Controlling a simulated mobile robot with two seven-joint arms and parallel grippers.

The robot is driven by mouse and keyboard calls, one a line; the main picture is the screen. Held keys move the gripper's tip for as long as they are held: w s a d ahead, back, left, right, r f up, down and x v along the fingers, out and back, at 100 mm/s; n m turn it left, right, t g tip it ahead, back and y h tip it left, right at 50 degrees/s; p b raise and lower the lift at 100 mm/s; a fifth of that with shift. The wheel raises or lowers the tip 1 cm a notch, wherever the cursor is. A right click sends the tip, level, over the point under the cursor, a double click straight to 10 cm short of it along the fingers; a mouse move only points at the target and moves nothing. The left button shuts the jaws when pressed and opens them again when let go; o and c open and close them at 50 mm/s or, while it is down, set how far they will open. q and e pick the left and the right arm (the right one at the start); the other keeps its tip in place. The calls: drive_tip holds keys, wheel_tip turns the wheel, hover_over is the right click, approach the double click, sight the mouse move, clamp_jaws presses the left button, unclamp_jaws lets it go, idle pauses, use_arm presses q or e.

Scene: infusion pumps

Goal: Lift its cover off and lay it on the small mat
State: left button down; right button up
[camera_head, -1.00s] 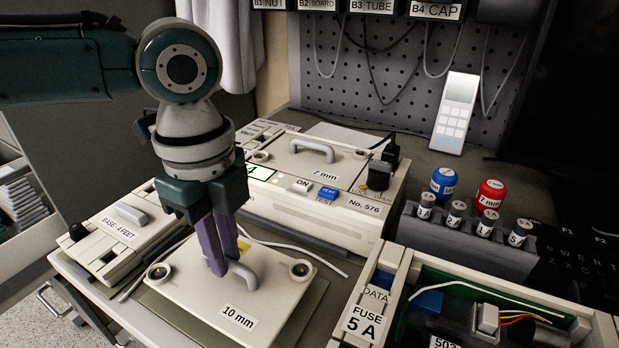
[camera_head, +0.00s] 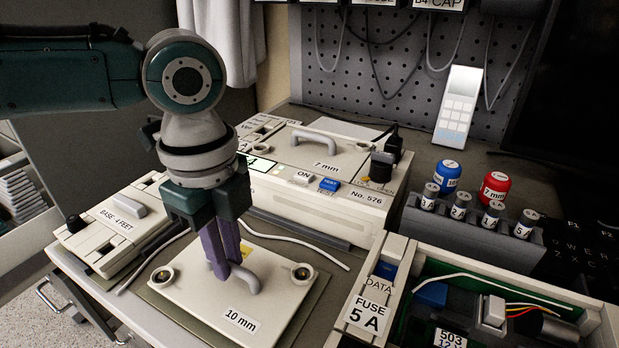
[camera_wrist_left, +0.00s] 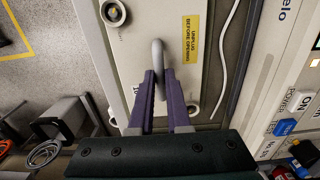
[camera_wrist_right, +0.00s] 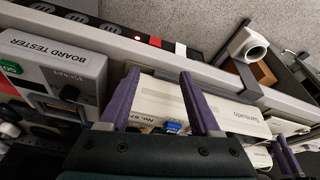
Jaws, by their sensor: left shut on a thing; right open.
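The cover (camera_head: 190,300) is a flat cream plate labelled "10 mm" with a grey arched handle (camera_head: 262,270) and round screw fittings at its corners. It lies level over the small olive-grey mat (camera_head: 148,294), whose edge shows at the left; I cannot tell whether they touch. My left gripper (camera_head: 226,276) points down and is shut on the handle, which also shows between its fingers in the left wrist view (camera_wrist_left: 157,55). The open pump (camera_head: 350,335), with board and wires bare, stands at front right. My right gripper (camera_wrist_right: 160,74) is open and empty.
A closed pump (camera_head: 310,212) labelled "No. 576" stands behind the cover. A smaller cream unit (camera_head: 115,228) stands left of it. A grey rack (camera_head: 465,228) with small cylinders is at the right. A white cable (camera_head: 295,243) runs behind the cover.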

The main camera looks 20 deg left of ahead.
use_arm(q)
drive_tip(key=shift+f, duration=0.2)
drive_tip(key=c, duration=0.8)
unclamp_jaws()
wheel_tip(320, 180, up, 7)
drive_tip(key=p, duration=0.8)
drive_tip(key=shift+r, duration=0.15)
